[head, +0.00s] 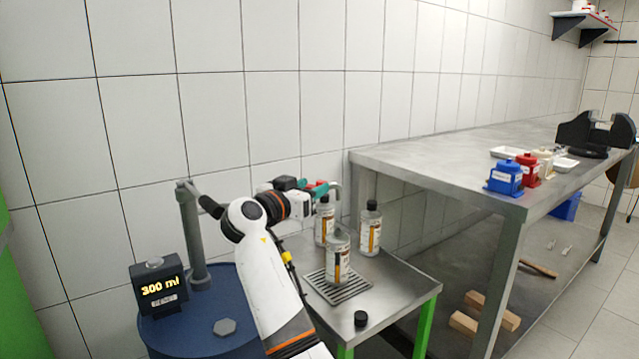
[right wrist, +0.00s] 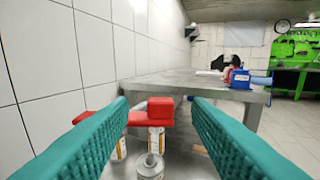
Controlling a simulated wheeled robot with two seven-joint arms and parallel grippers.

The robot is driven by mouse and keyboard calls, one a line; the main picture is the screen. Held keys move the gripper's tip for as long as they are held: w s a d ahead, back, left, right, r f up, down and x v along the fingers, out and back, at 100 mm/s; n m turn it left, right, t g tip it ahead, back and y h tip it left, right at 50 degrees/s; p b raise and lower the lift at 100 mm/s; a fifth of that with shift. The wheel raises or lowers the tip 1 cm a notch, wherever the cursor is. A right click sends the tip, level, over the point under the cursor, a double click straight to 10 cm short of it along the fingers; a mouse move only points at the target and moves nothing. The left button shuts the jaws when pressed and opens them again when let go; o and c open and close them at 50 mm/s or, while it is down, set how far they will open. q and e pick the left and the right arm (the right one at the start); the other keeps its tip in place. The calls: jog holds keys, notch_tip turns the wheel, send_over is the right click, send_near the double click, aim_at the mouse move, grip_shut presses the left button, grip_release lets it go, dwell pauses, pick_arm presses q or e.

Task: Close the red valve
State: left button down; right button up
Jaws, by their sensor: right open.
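The red valve handle (right wrist: 160,110) shows in the right wrist view as a red block with a bar reaching left, between my teal fingers and near their tips. In the head view only a small red part (head: 310,186) shows beside the fingers, and my gripper hides most of the valve. My right gripper (head: 322,189) is open, with its fingers (right wrist: 158,102) apart on either side of the handle. I cannot tell whether they touch it. A curved grey pipe end (head: 334,203) shows just right of the gripper. My left gripper is not in view.
Bottles (head: 370,228) stand on the small metal table, and an open one (head: 338,257) stands on its grate (head: 356,284). A black cap (head: 361,319) lies near the front. A blue drum (head: 222,275) with a 300 ml display (head: 160,287) is left, a long bench (head: 430,160) right.

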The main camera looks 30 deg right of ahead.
jog(key=v, duration=0.7)
jog(key=shift+c, duration=0.5)
